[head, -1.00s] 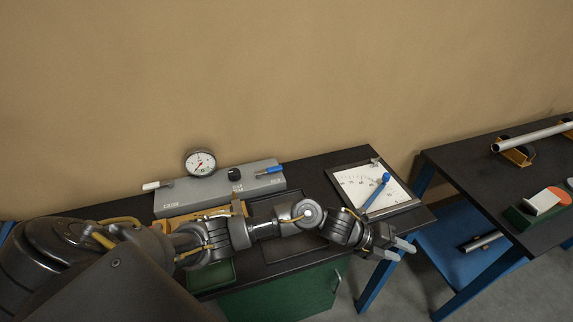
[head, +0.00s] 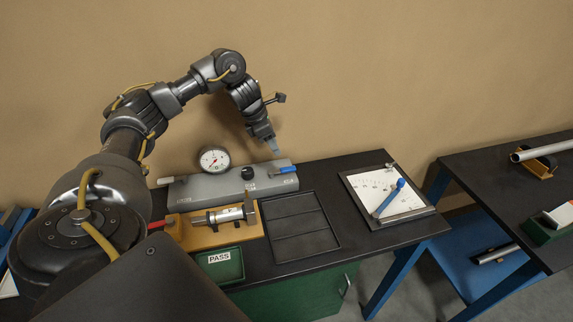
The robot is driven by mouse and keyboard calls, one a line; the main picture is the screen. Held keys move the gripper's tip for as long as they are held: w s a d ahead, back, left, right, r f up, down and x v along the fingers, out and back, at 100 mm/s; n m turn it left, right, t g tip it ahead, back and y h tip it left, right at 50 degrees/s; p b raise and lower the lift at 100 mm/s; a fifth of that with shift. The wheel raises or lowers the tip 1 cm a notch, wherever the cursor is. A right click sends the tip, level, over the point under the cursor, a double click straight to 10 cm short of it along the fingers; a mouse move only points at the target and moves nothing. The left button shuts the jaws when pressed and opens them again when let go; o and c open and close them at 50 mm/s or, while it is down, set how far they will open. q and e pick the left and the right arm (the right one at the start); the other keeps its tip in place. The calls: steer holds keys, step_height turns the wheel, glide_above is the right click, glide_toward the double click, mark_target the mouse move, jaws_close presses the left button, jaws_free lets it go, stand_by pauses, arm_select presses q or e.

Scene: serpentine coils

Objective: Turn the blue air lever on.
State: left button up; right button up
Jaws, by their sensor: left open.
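The blue air lever (head: 288,170) sits at the right end of the grey block (head: 225,187) at the back of the bench. It lies roughly along the block, its tip pointing right. My left gripper (head: 274,147) is just above and behind the lever in the picture, pointing down, with its pale fingertips apart from it. It holds nothing that I can see. The gap between its fingers is hard to make out from this angle. My right gripper is not in view.
In front are a wooden fixture (head: 190,238), a green PASS tray (head: 226,278) and an empty black tray (head: 300,226). A chart board (head: 362,192) with a blue-handled arm lies right.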

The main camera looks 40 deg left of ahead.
mark_target(288, 168)
arm_select(q)
steer(key=p+x, duration=0.2)
steer(key=x, duration=0.8)
steer(key=shift+d+f, duration=0.1)
jaws_close()
